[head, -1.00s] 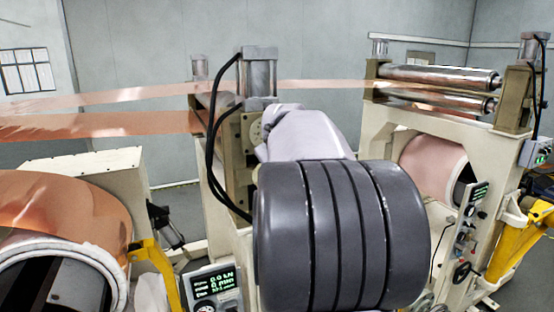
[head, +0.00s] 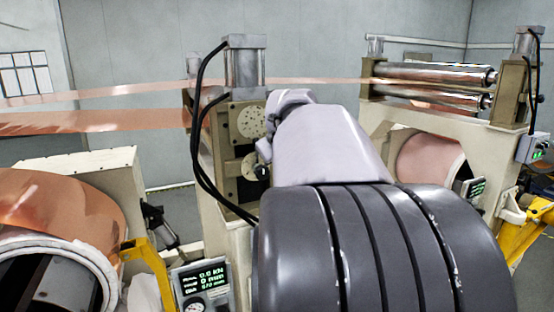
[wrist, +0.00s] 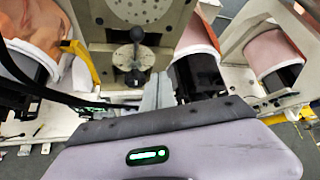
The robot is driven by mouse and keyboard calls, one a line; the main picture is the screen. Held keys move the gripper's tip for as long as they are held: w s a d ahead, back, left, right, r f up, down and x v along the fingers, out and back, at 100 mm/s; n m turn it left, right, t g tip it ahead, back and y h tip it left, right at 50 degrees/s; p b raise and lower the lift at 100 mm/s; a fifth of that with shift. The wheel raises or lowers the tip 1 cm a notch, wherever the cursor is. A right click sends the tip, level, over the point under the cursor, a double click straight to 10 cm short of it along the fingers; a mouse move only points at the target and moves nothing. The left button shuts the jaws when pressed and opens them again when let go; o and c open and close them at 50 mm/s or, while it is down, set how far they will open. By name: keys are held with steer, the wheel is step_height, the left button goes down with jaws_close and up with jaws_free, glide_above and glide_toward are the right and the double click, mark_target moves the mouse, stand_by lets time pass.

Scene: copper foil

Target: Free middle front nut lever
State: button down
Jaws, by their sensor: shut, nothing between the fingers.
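The front of the middle stand (head: 240,175) shows an upper round plate with holes (head: 251,121) and a lower round part (head: 255,166), partly hidden by my wrist. In the wrist view, a dark lever with a ball end (wrist: 137,36) stands up in front of a round nut or disc (wrist: 131,58), below the holed plate (wrist: 135,8). My gripper (wrist: 159,76) is shut and empty. Its grey fingers appear just right of and below the lever in the wrist view. I cannot tell how far apart they are in depth. My wrist hides the fingertips in the head view.
Black hoses (head: 201,130) hang down the left side of the middle stand. A display box (head: 203,285) is at its foot, beside a yellow arm (head: 150,262). A copper coil (head: 65,205) stands left. Another roller stand (head: 400,120) is at right. Copper strip (head: 90,122) runs behind.

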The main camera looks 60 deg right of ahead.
steer(key=a, duration=0.1)
steer(key=a+r, duration=0.1)
steer(key=a, duration=0.1)
steer(key=s+a, duration=0.1)
steer(key=a, duration=0.1)
steer(key=shift+r+b, duration=0.25)
steer(key=shift+b, duration=0.1)
steer(key=w+a+f+n+t+y+b, duration=0.15)
steer(key=a+f+n+y+b, duration=0.35)
steer(key=a+f+n+b, duration=1.45)
steer(key=s+a+f+n+g+y+b, duration=0.1)
steer(key=s+a+f+n+b, duration=0.3)
steer(key=a+f, duration=0.4)
steer(key=s+a+f+n+g+y+b, duration=0.1)
steer(key=s+a+f+n+b, duration=0.3)
steer(key=f, duration=1.1)
steer(key=s+a+f+n+g+y+b, duration=0.1)
steer(key=s+a+f+n+y+b, duration=0.2)
steer(key=a+f+n, duration=0.5)
steer(key=s+a+f+b, duration=0.1)
steer(key=a+f, duration=0.3)
steer(key=shift+s+a+b, duration=0.15)
steer(key=shift+s+b, duration=0.2)
steer(key=shift+b, duration=0.05)
steer(key=shift+f, duration=0.1)
